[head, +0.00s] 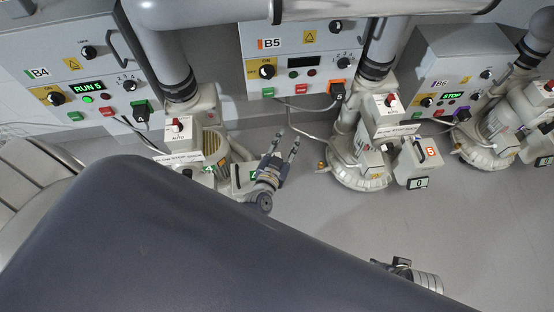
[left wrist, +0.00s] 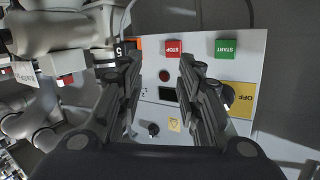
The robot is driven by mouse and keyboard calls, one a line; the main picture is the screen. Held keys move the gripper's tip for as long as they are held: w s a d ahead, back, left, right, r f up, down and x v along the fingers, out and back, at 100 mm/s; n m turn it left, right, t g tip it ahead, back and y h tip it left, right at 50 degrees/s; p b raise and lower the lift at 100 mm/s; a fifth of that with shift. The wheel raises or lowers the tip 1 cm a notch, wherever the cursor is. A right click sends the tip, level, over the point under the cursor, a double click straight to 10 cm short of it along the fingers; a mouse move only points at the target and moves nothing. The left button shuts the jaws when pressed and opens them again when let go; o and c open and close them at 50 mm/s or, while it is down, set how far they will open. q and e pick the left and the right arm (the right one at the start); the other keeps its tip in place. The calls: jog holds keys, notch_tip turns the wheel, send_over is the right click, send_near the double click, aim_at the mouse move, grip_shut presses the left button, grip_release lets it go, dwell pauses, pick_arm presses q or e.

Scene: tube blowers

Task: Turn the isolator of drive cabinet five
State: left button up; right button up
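Drive cabinet five is the grey box marked B5 (head: 285,42) at the top middle of the head view. Its isolator is a black knob (head: 267,72) on a yellow plate at the cabinet's left. In the left wrist view the cabinet (left wrist: 205,60) appears upside down, and the knob (left wrist: 228,94) sits beside the right finger, with OFF readable on its plate. My left gripper (head: 288,139) is open and empty below the cabinet in the head view; its spread fingers also show in the left wrist view (left wrist: 160,62). My right gripper (head: 392,264) shows only partly, low right; its fingers are unclear.
Cabinet B4 (head: 62,70) stands left with a lit RUN display, and cabinet B6 (head: 455,65) right with STOP. Blowers with pipes stand between them, one with an orange 5 (head: 430,152). A cable hangs below B5. Grey floor is open in front.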

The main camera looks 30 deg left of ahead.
pick_arm(q)
jog(key=s+d+f+m+g+h+p, duration=0.1)
jog(key=s+f+g+h+p, duration=0.1)
jog(key=s+f, duration=0.8)
jog(key=shift+d+m+g+h+p, duration=0.35)
jog(key=shift+g+p, duration=0.4)
jog(key=shift+g, duration=0.45)
